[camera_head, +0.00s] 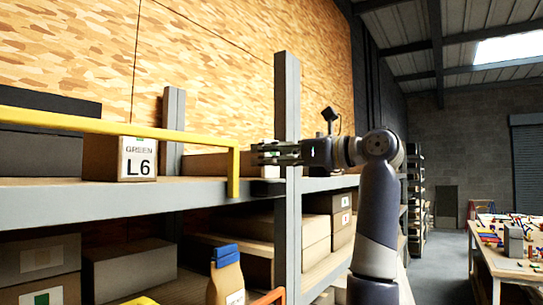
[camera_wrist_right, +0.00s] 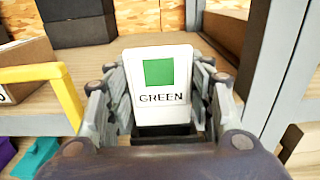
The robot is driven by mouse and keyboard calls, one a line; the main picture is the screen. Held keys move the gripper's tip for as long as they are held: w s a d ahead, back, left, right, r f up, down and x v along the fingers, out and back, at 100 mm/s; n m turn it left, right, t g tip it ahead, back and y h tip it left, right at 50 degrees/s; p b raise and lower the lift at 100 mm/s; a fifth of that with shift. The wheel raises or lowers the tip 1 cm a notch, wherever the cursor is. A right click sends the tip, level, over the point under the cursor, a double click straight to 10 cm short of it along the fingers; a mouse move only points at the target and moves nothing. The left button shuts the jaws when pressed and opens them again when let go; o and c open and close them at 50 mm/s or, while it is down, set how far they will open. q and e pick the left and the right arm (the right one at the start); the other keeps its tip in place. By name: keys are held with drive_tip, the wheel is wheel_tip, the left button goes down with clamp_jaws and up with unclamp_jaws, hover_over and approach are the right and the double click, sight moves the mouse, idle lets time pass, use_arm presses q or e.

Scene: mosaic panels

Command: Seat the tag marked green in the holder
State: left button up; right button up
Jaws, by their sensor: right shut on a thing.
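The tag marked green (camera_wrist_right: 162,98) is a white plate with a green square and the word GREEN. In the right wrist view it stands upright between the fingers of my right gripper (camera_head: 264,152), which is shut on it. In the head view the gripper is at the shelf's front edge, beside the grey post; the tag cannot be made out clearly there. A dark piece, perhaps the holder (camera_wrist_right: 166,136), shows just below the tag; I cannot tell whether they touch. A dark piece also shows at the shelf edge under the gripper in the head view (camera_head: 268,187). My left gripper is not in view.
A box labelled GREEN L6 (camera_head: 120,158) stands on the shelf (camera_head: 150,199) at left. A yellow rail (camera_head: 234,172) runs along the shelf front, left of the gripper. A grey post (camera_head: 287,110) rises close by. A cluttered table (camera_head: 507,255) stands far right.

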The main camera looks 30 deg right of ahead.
drive_tip(key=shift+f+b, duration=0.5)
drive_tip(key=shift+f, duration=0.15)
drive_tip(key=o, duration=0.9)
drive_tip(key=shift+r, duration=0.1)
drive_tip(key=shift+r+p, duration=0.7)
drive_tip(key=shift+p, duration=0.05)
drive_tip(key=b+v, duration=0.7)
drive_tip(key=v, duration=0.5)
drive_tip(key=shift+f, duration=0.15)
